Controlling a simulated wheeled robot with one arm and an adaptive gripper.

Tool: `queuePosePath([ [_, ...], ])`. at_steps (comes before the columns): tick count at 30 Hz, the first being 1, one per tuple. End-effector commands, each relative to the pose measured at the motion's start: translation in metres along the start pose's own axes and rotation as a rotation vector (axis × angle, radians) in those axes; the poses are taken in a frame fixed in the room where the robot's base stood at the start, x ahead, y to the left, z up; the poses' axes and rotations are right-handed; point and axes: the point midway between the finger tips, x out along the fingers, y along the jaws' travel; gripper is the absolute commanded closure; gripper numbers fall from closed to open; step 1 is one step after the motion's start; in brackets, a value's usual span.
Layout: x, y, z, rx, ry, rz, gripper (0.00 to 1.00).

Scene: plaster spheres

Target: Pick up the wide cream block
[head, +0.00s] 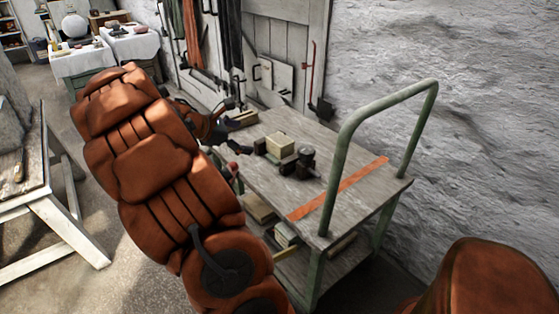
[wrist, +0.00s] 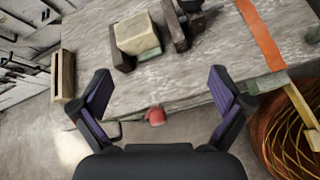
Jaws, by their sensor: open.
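The wide cream block (head: 281,144) lies on the grey wooden top of a green-framed cart (head: 268,180). My gripper (wrist: 160,80) is open and empty. Its two purple-padded fingers are spread wide, and the block is ahead of them, apart from both. In the head view my gripper (head: 238,128) is at the cart's left edge, partly hidden behind my orange-covered arm.
A dark metal object (head: 305,160) stands right of the block. An orange strip (head: 340,188) crosses the cart top. A wooden block (wrist: 64,74) lies at its edge. A red knob (wrist: 156,116) is at the near side. The green handle (head: 346,130) rises at the right.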

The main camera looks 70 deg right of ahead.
Motion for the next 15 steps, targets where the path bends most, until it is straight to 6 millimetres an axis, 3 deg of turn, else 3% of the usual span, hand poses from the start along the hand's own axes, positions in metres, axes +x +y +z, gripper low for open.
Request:
queuePosePath([
  [1, 0.029, 0.007, -0.015, -0.047, -0.032, 0.008, 0.00],
  [6, 0.087, 0.035, -0.029, -0.209, -0.118, 0.034, 0.00],
  [10, 0.115, 0.047, -0.035, -0.292, -0.158, 0.044, 0.00],
  [15, 0.132, 0.054, -0.038, -0.342, -0.180, 0.050, 0.00],
])
